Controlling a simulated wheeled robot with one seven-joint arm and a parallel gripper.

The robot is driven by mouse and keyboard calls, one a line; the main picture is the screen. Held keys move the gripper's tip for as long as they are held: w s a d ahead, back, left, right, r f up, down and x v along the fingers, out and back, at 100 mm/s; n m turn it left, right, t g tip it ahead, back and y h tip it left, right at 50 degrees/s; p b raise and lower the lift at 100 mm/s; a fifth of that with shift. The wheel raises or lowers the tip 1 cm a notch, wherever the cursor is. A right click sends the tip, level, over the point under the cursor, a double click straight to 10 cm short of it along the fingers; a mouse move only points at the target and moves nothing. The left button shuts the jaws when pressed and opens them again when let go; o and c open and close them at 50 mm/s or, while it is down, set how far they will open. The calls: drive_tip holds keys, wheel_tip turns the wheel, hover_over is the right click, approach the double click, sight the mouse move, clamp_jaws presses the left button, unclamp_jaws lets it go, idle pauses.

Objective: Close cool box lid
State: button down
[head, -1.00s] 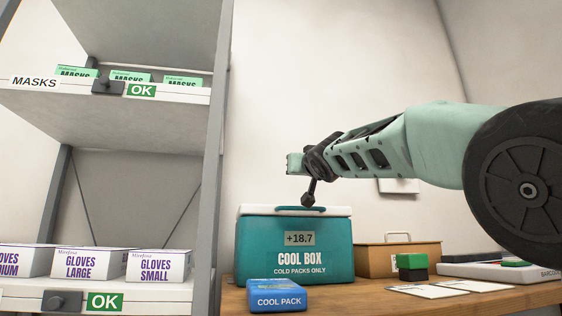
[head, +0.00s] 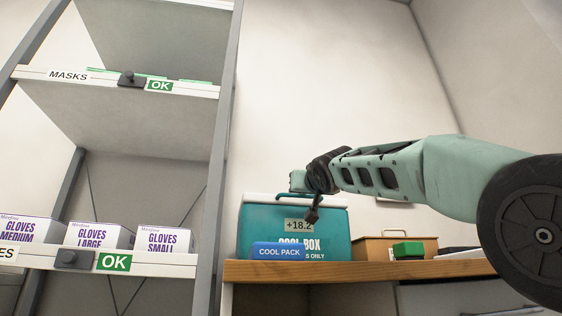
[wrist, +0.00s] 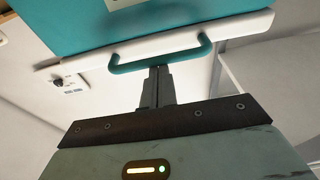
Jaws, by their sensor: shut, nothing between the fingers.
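The teal cool box (head: 270,232) stands on the wooden worktop, with a display reading about +18.2. Its white lid (head: 258,197) lies flat on top, with no gap visible at the front. A teal handle sits at the lid's front edge; in the wrist view the handle (wrist: 204,50) shows below the white lid (wrist: 240,28). My gripper (head: 311,217) is shut and empty, pointing down before the box's upper front. In the wrist view my gripper's fingertips (wrist: 158,70) are at the handle's bar; I cannot tell whether they touch it.
A blue cool pack (head: 278,251) lies in front of the box. A brown case (head: 372,246) and a green block (head: 408,250) stand to its right on the worktop (head: 350,269). A shelf unit with glove boxes (head: 98,235) and a grey upright (head: 222,150) is close on the left.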

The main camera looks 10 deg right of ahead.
drive_tip(key=shift+w+a+f+b, duration=0.15)
drive_tip(key=shift+f+b, duration=0.15)
drive_tip(key=shift+f, duration=0.6)
wheel_tip(320, 180, up, 6)
drive_tip(key=s+f+p, duration=0.1)
drive_tip(key=p, duration=0.4)
drive_tip(key=s+f+b, duration=0.4)
drive_tip(key=s+b, duration=0.5)
drive_tip(key=b, duration=0.1)
drive_tip(key=shift+d+f, duration=0.2)
drive_tip(key=shift+f, duration=0.1)
